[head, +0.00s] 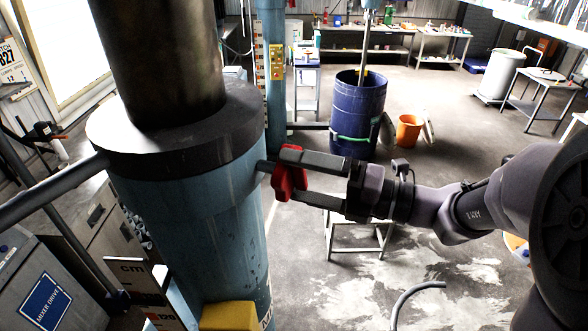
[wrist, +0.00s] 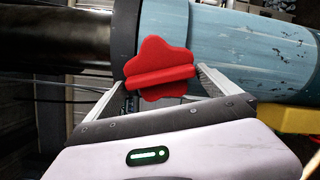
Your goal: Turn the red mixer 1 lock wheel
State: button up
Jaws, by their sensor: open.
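The red lock wheel (head: 290,174) sits on a short shaft on the right side of the blue disperser column (head: 190,190). In the wrist view the red wheel (wrist: 160,69) has a lobed outline and a raised straight bar across it. My gripper (head: 281,172) reaches in from the right with its two fingers apart, one above and one below the wheel in the head view. In the wrist view my gripper (wrist: 160,76) has a fingertip on each side of the wheel, near the ends of the bar. I cannot tell whether the fingertips touch it.
A grey bar (head: 50,190) sticks out of the column's left side. A yellow block (head: 229,316) is low on the column. A blue drum (head: 358,112) and an orange bucket (head: 408,130) stand behind. A small table (head: 358,236) is below my arm.

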jog(key=shift+w+a, duration=0.55)
jog(key=shift+a, duration=0.15)
jog(key=shift+s, duration=0.1)
jog(key=c, duration=1.1)
